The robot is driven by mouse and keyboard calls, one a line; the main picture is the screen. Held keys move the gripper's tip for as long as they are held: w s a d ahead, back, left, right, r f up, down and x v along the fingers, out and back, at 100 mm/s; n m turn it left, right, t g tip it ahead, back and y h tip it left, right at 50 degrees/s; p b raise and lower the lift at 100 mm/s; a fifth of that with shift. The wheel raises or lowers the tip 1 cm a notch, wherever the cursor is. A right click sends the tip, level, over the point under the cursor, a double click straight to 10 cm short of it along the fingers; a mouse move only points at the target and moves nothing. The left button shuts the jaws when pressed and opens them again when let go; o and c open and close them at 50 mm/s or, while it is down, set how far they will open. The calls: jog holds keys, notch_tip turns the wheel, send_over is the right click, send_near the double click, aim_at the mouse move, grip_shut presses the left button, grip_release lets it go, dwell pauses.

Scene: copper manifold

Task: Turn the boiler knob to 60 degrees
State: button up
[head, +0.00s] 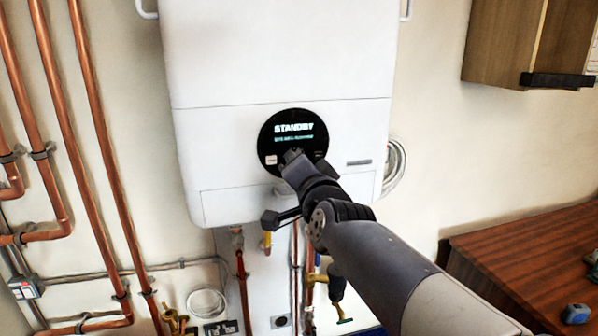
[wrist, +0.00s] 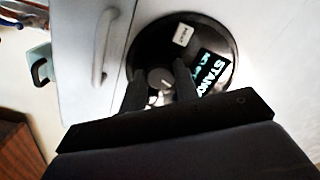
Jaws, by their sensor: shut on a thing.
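The white boiler (head: 300,60) hangs on the wall in the head view. Its round black control panel (head: 269,140) has a lit display reading "STANDBY" over a smaller line that I cannot read. The boiler knob (wrist: 160,77) is a small dark round knob with a pale pointer mark, low on the panel in the wrist view. My gripper (wrist: 160,86) has one finger on each side of it and is shut on it. In the head view my gripper (head: 293,158) reaches the lower panel and hides the knob.
Copper pipes (head: 90,130) run up the wall at the left. Pipes and valves (head: 267,240) hang below the boiler. A wooden worktop (head: 520,260) is at the right, with a wooden cabinet (head: 510,40) above it. A coiled white hose (head: 396,165) hangs beside the boiler.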

dwell(0.3)
jog(key=o, duration=0.7)
jog(key=shift+s, duration=0.1)
jog(key=s+d+p, duration=0.2)
jog(key=s, duration=0.8)
jog(key=shift+s+p, duration=0.25)
jog(key=shift+p, duration=0.15)
jog(key=shift+w, duration=0.15)
jog(key=w+a+b, duration=0.2)
jog(key=w, duration=0.8)
jog(key=shift+w+b, duration=0.2)
jog(key=shift+b, duration=0.15)
